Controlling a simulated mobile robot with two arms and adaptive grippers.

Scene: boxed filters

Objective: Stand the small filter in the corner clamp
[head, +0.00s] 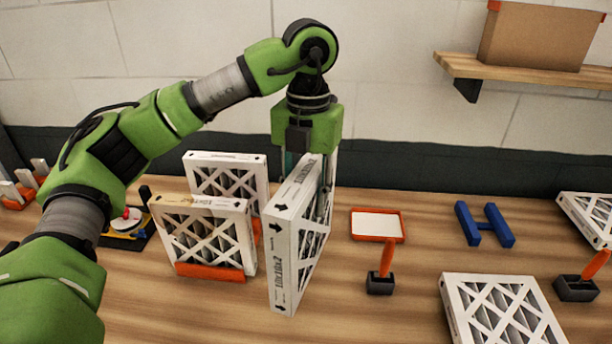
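My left gripper (311,172) points down over a white cardboard-framed filter (283,262), with its fingers around the upper part of that filter. The filter is upright, edge towards me, with black arrows and size print on its side. I cannot tell whether its lower edge touches the table. Two other filters stand to its left: a front one (205,236) in an orange holder (210,272), and one behind (226,176). Another orange part (257,232) shows partly behind the held filter. I cannot tell which orange part is the corner clamp. My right gripper is out of view.
A shallow orange tray (378,225), orange-handled tools (380,283) (577,287) and a blue H-shaped piece (485,224) are on the wooden table. Filters lie at lower right (503,312) and far right (592,215). A wall shelf (520,70) bears a cardboard box (540,37).

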